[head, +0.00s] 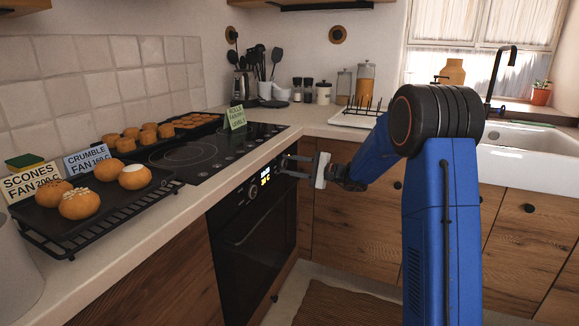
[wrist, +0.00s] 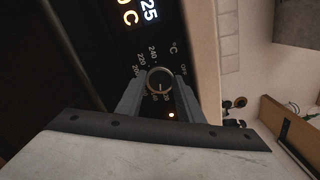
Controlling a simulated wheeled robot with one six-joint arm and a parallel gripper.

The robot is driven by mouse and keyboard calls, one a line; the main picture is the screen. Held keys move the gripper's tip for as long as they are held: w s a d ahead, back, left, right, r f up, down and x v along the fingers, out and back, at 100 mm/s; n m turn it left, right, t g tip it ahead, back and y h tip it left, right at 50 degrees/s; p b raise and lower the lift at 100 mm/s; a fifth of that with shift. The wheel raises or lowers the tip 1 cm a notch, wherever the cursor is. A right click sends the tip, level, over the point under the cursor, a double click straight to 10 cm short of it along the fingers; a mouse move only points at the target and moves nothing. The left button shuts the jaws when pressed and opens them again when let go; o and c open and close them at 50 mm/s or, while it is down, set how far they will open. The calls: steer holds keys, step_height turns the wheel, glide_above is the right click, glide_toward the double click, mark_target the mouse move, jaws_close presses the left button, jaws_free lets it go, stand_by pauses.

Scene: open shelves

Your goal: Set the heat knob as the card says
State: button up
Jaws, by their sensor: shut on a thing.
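My gripper (head: 296,166) reaches the right part of the oven's front panel. In the wrist view my gripper (wrist: 158,95) has its two fingers on either side of the round heat knob (wrist: 160,79), shut on it. The knob's scale shows 200, 220, 240 and OFF; lower marks are partly hidden by the fingers. I cannot read the knob's pointer surely. Three cards stand on the counter: a cream card (head: 33,183) reads SCONES FAN 200 C, a blue card (head: 87,160) reads CRUMBLE FAN 160 C, and a green card (head: 236,117) seems to start with ROLLS, its rest too small to read.
The oven (head: 250,245) has a lit display (head: 265,174) and another knob (head: 253,192) to its left. A tray of buns (head: 65,243) sits at the counter's front left.

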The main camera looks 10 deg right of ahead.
steer(key=m, duration=0.4)
steer(key=shift+f+m, duration=0.1)
steer(key=shift+m, duration=2.5)
steer(key=o, duration=1.1)
steer(key=shift+d, duration=0.1)
steer(key=shift+s, duration=0.1)
steer(key=v, duration=1.7)
steer(key=shift+d, duration=0.1)
